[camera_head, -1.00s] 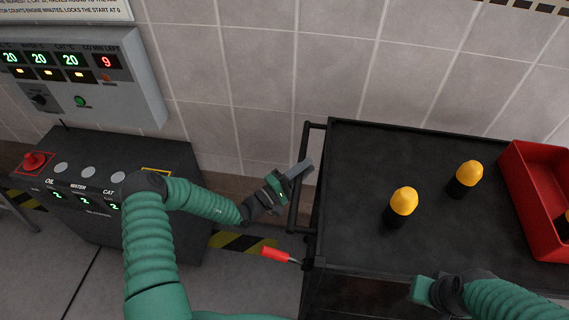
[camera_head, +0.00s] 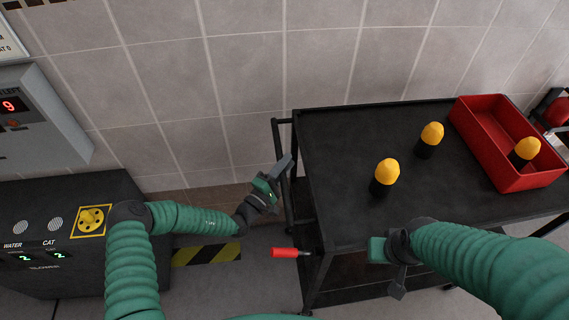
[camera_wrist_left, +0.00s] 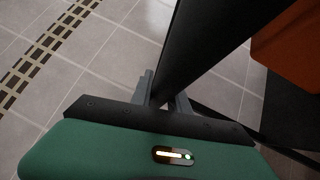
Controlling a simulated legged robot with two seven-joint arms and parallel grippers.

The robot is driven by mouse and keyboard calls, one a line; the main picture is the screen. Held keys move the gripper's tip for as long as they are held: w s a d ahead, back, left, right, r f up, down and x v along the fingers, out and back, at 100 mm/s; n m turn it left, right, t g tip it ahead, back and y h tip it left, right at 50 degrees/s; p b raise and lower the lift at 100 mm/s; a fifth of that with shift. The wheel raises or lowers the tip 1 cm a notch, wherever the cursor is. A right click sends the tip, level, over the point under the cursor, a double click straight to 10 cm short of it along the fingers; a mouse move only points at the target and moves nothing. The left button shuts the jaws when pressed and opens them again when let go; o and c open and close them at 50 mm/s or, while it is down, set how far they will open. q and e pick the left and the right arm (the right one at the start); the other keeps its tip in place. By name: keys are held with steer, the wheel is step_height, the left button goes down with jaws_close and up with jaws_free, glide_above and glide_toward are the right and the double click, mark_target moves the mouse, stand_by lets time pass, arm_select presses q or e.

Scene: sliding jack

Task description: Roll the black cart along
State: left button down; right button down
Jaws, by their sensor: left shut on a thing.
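The black cart (camera_head: 335,210) has a dark flat top and a push handle (camera_head: 279,150) on its left end. My left gripper (camera_head: 280,174) is at this handle, shut on its bar. In the left wrist view the black bar (camera_wrist_left: 185,45) runs between the two fingers (camera_wrist_left: 163,100). My right gripper (camera_head: 397,280) hangs at the cart's front edge. Its fingers are small and partly hidden, so I cannot tell whether they are open. A red-handled lever (camera_head: 285,253) sticks out at the cart's lower left corner.
Two yellow-capped black pieces (camera_head: 386,175) (camera_head: 430,138) stand on the cart top. A red tray (camera_head: 478,132) at its right holds another. A tiled wall (camera_head: 240,65) runs behind. A dark machine box (camera_head: 70,255) stands left, with a hazard-striped floor strip (camera_head: 207,255) between.

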arm_select(q)
steer(key=c, duration=1.4)
jaws_free()
steer(key=shift+s+d+f, duration=0.1)
steer(key=shift+d+f, duration=0.15)
steer(key=shift+d, duration=0.1)
steer(key=shift+o, duration=0.7)
steer(key=shift+d+r, duration=0.1)
steer(key=shift+d, duration=0.05)
steer(key=b+v, duration=0.2)
steer(key=v, duration=1.4)
steer(key=shift+a, duration=0.35)
arm_select(e)
steer(key=x, duration=0.2)
steer(key=shift+s+d+f, duration=0.1)
steer(key=shift+d+f, duration=0.15)
steer(key=shift+f, duration=0.15)
arm_select(q)
steer(key=shift+s, duration=0.15)
